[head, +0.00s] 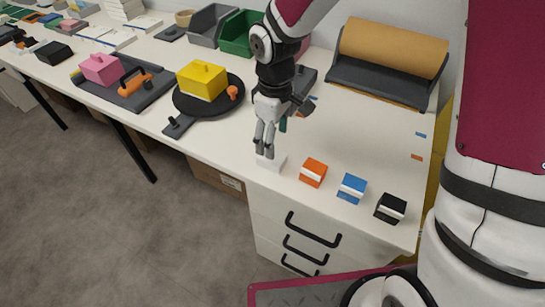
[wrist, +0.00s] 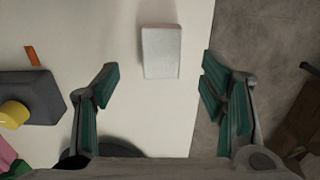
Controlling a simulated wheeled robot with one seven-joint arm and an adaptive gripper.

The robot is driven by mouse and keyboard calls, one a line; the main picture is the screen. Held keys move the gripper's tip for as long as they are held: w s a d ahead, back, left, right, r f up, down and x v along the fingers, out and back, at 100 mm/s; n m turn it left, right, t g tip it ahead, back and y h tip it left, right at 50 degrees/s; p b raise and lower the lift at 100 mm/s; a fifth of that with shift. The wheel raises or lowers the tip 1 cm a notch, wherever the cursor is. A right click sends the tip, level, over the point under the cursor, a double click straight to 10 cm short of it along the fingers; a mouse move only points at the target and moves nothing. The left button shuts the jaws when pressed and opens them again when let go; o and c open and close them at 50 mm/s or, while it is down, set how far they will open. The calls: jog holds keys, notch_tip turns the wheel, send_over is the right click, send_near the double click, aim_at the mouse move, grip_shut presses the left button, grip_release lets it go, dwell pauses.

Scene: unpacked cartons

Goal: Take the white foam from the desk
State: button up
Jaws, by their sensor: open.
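The white foam (wrist: 161,52) is a small pale block lying on the white desk (wrist: 120,30), near its edge. In the wrist view it sits ahead of my gripper (wrist: 155,95), roughly centred between the two green-padded fingers. The fingers are spread wide apart and nothing is between them. In the head view my gripper (head: 265,146) points down just above the white foam (head: 272,163), and its fingertips cover part of the block. Whether the fingertips touch it cannot be told there.
Orange (head: 313,172), blue (head: 351,188) and black (head: 390,207) blocks lie to the right along the desk's front edge. A yellow block (head: 202,80) stands on a dark round plate to the left. A brown paper roll (head: 390,47) stands behind. Drawers (head: 300,225) are below.

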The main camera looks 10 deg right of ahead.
jog(key=shift+a+f+b, duration=0.15)
jog(key=shift+f+b, duration=0.1)
jog(key=shift+f, duration=1.7)
jog(key=shift+a+f+b, duration=0.1)
jog(key=shift+f+b, duration=0.1)
jog(key=shift+f, duration=1.75)
jog(key=c, duration=0.9)
